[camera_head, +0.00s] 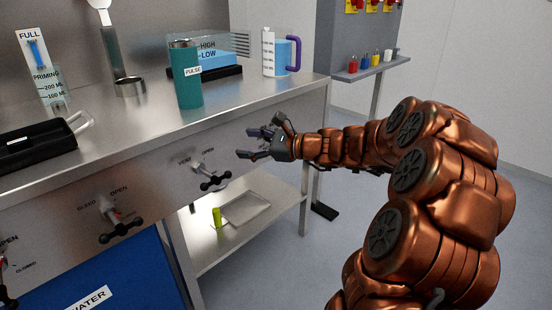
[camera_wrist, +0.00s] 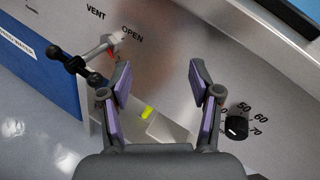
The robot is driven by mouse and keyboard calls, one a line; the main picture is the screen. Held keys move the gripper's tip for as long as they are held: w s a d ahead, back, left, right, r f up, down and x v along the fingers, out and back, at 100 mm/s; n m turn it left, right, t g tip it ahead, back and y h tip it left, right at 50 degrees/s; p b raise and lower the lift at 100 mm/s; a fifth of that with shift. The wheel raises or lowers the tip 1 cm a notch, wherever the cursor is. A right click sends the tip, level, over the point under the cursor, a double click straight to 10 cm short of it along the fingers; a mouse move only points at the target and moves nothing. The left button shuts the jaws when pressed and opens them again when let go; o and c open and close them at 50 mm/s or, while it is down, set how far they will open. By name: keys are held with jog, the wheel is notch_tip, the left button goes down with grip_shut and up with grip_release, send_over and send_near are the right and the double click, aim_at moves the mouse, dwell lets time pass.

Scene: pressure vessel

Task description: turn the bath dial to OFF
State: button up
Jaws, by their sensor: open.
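The bath dial (camera_wrist: 237,126) is a small black knob on the steel front panel, low right in the wrist view. Numbers including 50, 60 and 70 ring it; its exact setting is too small to read. In the head view I cannot make the dial out. My gripper (camera_head: 252,145) is open and empty in front of the panel, right of the VENT valve. In the wrist view the gripper (camera_wrist: 158,84) has its purple-padded fingers spread wide. The dial lies just outside the right finger, not between the fingers.
The VENT valve (camera_wrist: 88,58) with its black cross handle is left of my fingers; it also shows in the head view (camera_head: 213,180). The BLEED valve (camera_head: 118,228) is further left. A teal PULSE bottle (camera_head: 186,80) and a jug (camera_head: 280,55) stand on the bench above.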

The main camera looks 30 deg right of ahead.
jog(key=w+d+f+m+t+h+b, duration=0.1)
jog(key=d+f+m+t+h+b, duration=0.15)
jog(key=d, duration=0.55)
jog(key=d+f+m+t+h+b, duration=0.2)
jog(key=d+f+m, duration=0.2)
jog(key=d, duration=0.3)
jog(key=b+x, duration=0.2)
jog(key=x, duration=0.5)
jog(key=shift+w+b, duration=0.35)
jog(key=shift+w, duration=0.05)
jog(key=shift+g, duration=0.25)
jog(key=shift+d+r, duration=0.1)
jog(key=c, duration=1.1)
jog(key=shift+c, duration=0.2)
